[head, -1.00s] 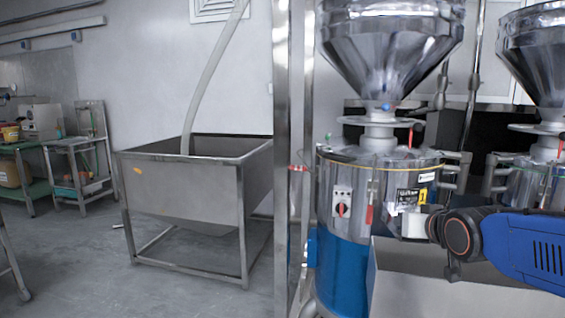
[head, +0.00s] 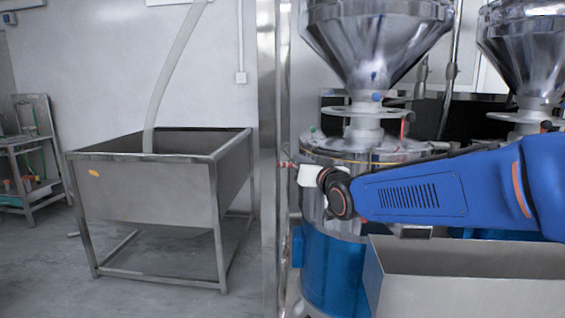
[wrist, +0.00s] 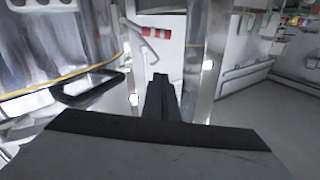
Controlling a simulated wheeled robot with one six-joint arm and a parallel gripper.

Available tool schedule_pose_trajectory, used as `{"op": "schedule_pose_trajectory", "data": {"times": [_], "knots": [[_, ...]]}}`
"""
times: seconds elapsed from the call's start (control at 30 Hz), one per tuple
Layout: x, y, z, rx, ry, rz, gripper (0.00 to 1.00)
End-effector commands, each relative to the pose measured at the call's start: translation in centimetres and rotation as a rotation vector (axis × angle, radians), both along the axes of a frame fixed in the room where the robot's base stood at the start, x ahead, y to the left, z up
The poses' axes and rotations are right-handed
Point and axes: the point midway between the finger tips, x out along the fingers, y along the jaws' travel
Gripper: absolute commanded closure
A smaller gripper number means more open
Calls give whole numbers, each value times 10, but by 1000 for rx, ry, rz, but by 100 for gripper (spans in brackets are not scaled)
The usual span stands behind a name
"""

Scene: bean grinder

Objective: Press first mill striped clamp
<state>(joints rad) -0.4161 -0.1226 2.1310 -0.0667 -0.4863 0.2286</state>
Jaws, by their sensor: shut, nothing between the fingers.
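The first mill (head: 335,270) has a shiny hopper, a metal drum and a blue base. A red-and-white striped clamp (wrist: 157,34) shows in the wrist view, beyond my fingertips and near the upper middle. In the head view, a small red-and-white piece (head: 286,164) shows at the mill's left side, near the metal post. My gripper (wrist: 160,80) is shut and empty, pointing toward the clamp with a visible gap between them. In the head view my arm crosses in front of the mill drum and hides part of it; my fingertips are not clear there.
A vertical metal post (head: 268,130) stands just left of the mill, and a dark loop handle (wrist: 88,90) is left of my fingers. A metal bin (head: 470,280) is below my arm. A large steel tub (head: 150,190) stands left, with floor around it.

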Motion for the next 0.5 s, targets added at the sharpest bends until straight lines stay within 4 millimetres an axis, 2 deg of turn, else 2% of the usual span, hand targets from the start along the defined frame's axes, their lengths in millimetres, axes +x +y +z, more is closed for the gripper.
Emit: {"op": "schedule_pose_trajectory", "data": {"times": [0.23,0.5], "knots": [[11,5,1,0,1,0,100],[47,22,2,0,1,-1,100]]}}
